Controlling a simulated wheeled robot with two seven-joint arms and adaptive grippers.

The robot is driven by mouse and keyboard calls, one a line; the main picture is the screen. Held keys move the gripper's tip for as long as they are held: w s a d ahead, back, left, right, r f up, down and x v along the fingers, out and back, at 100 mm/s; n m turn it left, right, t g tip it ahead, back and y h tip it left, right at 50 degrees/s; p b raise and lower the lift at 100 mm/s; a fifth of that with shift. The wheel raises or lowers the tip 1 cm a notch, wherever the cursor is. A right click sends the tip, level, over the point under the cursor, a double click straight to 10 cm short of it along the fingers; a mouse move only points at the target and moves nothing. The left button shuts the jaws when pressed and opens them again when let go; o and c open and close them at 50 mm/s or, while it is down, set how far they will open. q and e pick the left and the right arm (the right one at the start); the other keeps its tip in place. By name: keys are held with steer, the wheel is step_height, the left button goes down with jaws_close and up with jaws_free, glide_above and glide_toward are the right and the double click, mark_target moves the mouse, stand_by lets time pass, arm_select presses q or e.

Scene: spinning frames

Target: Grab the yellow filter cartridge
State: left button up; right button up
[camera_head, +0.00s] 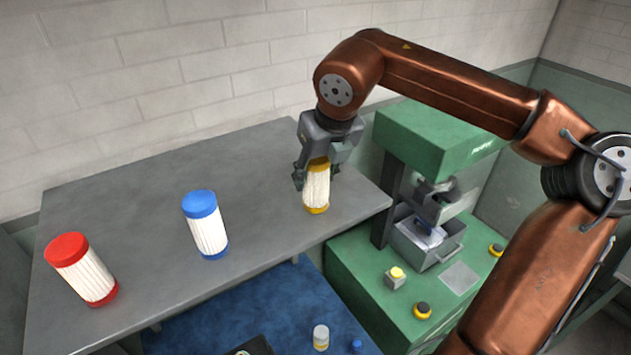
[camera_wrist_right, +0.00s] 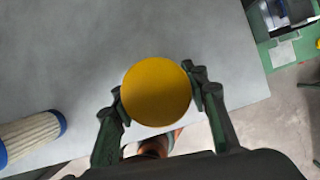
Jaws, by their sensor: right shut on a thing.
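The yellow filter cartridge (camera_head: 316,189) has a white pleated body with yellow caps and stands upright near the right end of the grey table. My right gripper (camera_head: 317,172) comes down on it from above, shut on its upper part. In the right wrist view the round yellow top cap (camera_wrist_right: 156,92) sits between the two fingers of my right gripper (camera_wrist_right: 160,95). I cannot tell whether its base touches the table. My left gripper is not in view.
A blue-capped cartridge (camera_head: 207,226) and a red-capped cartridge (camera_head: 83,270) stand to the left on the grey table (camera_head: 140,215). A green machine (camera_head: 440,140) with a metal bin (camera_head: 427,242) stands at the right. The back of the table is clear before the brick wall.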

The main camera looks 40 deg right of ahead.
steer(key=shift+w, duration=0.1)
steer(key=c, duration=0.5)
steer(key=shift+r, duration=0.1)
